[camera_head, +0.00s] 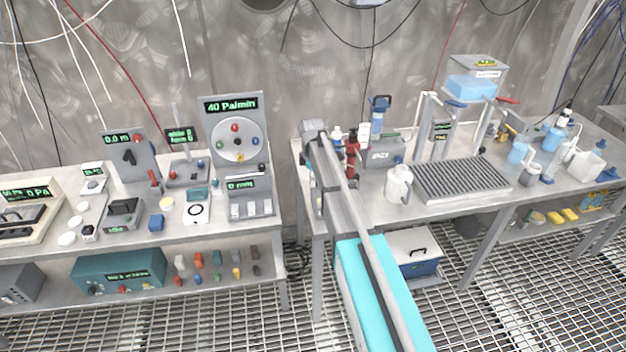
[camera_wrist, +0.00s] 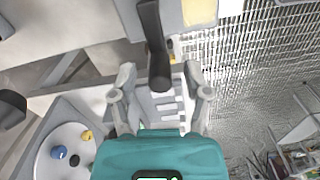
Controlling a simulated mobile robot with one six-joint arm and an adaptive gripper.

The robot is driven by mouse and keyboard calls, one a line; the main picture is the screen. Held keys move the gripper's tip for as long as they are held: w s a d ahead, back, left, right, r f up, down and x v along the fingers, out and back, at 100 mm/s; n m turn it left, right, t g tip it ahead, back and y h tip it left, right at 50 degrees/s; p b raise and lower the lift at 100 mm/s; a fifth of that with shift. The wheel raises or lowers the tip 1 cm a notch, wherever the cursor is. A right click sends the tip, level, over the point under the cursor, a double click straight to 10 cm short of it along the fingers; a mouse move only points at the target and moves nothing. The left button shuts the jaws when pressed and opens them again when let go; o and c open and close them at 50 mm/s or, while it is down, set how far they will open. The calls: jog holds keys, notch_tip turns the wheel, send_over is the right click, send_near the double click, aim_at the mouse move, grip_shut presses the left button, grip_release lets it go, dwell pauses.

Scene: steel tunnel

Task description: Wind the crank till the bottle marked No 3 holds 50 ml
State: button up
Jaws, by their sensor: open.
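My gripper (camera_wrist: 160,78) is open in the wrist view, its two grey fingers spread apart. A black bar-like handle (camera_wrist: 154,28) reaches down between the fingers in that picture. I cannot tell whether it touches them or whether it is the crank. In the head view my arm crosses the gap between the benches, and the fingers cannot be made out. Small bottles, including a red one (camera_head: 352,150), stand just right of my arm on the right bench (camera_head: 445,205). No mark No 3 can be read on any bottle, and no fill level there is clear.
A panel with a round disc (camera_head: 237,150) and coloured knobs stands left of my arm; a similar disc (camera_wrist: 62,165) shows in the wrist view. A white jug (camera_head: 398,185), a grating tray (camera_head: 463,180) and a blue-filled tank (camera_head: 472,88) occupy the right bench.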

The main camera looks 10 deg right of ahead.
grip_shut()
jog(key=shift+w+m, duration=0.2)
jog(key=shift+m, duration=0.2)
